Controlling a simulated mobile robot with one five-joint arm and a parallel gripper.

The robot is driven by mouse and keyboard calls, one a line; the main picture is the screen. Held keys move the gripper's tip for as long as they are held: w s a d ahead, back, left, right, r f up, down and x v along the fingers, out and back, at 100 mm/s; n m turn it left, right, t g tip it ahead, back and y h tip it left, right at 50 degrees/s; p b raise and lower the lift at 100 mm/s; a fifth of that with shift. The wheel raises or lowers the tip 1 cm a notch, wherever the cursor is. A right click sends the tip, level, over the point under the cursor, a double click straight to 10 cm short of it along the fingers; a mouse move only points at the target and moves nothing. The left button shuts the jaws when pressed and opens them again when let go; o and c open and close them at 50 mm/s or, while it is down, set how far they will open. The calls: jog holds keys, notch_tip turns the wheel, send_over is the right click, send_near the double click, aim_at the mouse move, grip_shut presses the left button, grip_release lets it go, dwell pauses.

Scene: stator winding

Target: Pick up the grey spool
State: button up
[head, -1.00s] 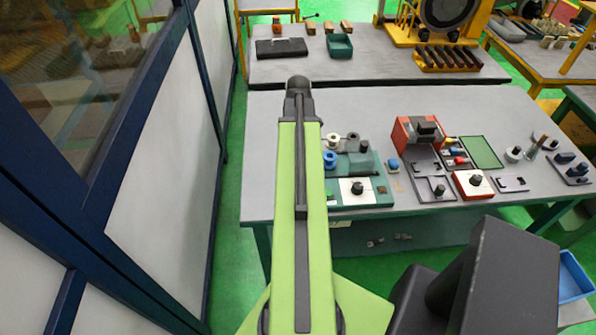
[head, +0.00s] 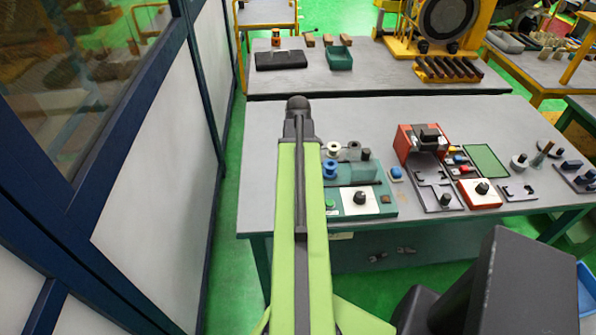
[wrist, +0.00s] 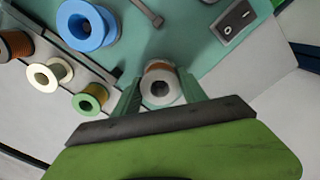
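In the wrist view the grey spool (wrist: 160,84) shows end-on, with a dark centre hole and a copper-coloured band. My gripper (wrist: 162,88) has its two green fingers on either side of it. The fingers look open, with the spool between them; whether they touch it is not clear. The head view shows only my arm, and the gripper is hidden there.
A blue spool (wrist: 87,25), a white spool (wrist: 49,75), a green spool (wrist: 90,98) and a copper-wound spool (wrist: 14,46) lie left of my gripper. A switch box (wrist: 234,20) is at upper right. A red machine (head: 422,140) stands farther right on the bench.

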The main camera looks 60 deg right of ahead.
jog(key=c, duration=0.9)
jog(key=shift+r, duration=0.15)
